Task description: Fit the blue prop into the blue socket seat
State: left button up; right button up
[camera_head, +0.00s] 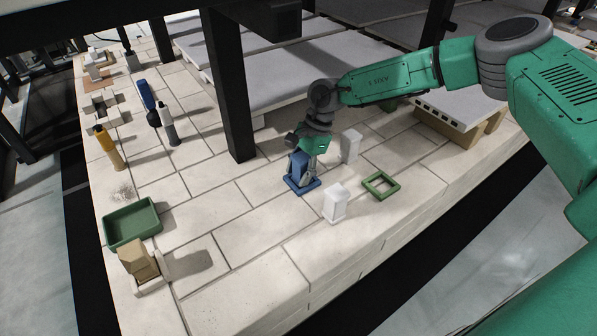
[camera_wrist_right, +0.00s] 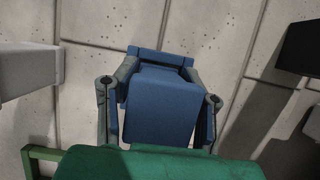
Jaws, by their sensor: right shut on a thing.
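The blue prop (camera_wrist_right: 162,105) stands between the fingers of my right gripper (camera_head: 300,170), which is shut on it. The right wrist view shows a finger of the gripper (camera_wrist_right: 160,105) on each side of the prop. The blue socket seat (camera_head: 303,187) lies on the brick top below, and its blue edge shows beyond the prop in the right wrist view (camera_wrist_right: 160,56). The prop is upright and its foot is at the seat. I cannot tell whether it is fully down, as fingers and prop hide the inside. My left gripper is not in view.
White blocks (camera_head: 336,203) and (camera_head: 350,146) stand near the seat, and a green square frame (camera_head: 381,185) lies to its right. A black post (camera_head: 229,95) rises behind left. A green tray (camera_head: 132,223) and bottles (camera_head: 108,148) stand at left. Bricks in front are clear.

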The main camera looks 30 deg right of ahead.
aim_at(305, 155)
jog(key=o, duration=1.3)
jog(key=shift+o, duration=1.3)
jog(key=shift+r, duration=0.15)
jog(key=shift+p+v, duration=1.2)
jog(key=shift+v, duration=0.95)
